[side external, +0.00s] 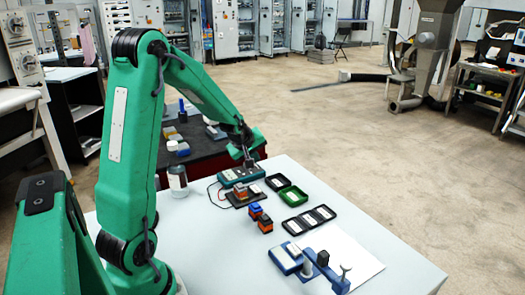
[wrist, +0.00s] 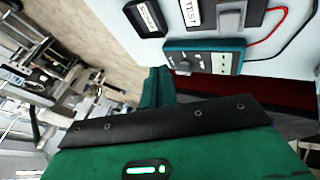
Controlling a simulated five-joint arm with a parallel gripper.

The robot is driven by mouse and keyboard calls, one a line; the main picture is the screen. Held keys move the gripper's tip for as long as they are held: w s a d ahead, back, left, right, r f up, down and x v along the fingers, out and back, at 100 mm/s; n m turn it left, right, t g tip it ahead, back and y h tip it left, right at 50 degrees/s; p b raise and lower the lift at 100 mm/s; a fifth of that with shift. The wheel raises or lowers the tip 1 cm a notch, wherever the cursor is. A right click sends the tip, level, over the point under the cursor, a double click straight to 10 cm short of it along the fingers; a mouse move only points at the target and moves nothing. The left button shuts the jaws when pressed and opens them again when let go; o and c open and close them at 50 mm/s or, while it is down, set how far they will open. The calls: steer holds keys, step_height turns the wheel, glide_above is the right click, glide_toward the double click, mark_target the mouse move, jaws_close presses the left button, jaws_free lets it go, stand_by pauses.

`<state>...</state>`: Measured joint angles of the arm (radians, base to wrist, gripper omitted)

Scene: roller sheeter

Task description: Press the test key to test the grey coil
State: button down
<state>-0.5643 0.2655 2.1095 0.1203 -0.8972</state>
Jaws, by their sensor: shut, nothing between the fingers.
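The teal tester (side external: 241,176) lies on the table below my gripper (side external: 249,161). In the wrist view the tester (wrist: 204,58) shows a raised grey key or knob (wrist: 184,67) and a pale panel; I cannot tell surely which part is the test key. A black pad marked TEST (wrist: 195,14) lies beside the tester, and the grey coil (wrist: 231,15) sits on it, partly cut off by the frame edge. My gripper is shut and empty, close above the tester. I cannot tell whether its tips touch the tester.
A small black tray (side external: 277,182), a green tray (side external: 281,200) and a three-slot black tray (side external: 309,219) stand to the right. Two blue-and-orange coils (side external: 260,217) are nearer. A blue device (side external: 285,258) and white sheet (side external: 358,262) lie in front. Leads (wrist: 272,22) loop beside the tester.

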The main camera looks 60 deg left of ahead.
mark_target(254, 190)
steer(key=shift+f, duration=0.15)
steer(key=shift+f, duration=4.25)
steer(key=shift+a+f, duration=0.1)
steer(key=shift+f, duration=0.8)
steer(key=shift+r, duration=0.9)
steer(key=shift+r, duration=0.15)
steer(key=shift+r, duration=2.35)
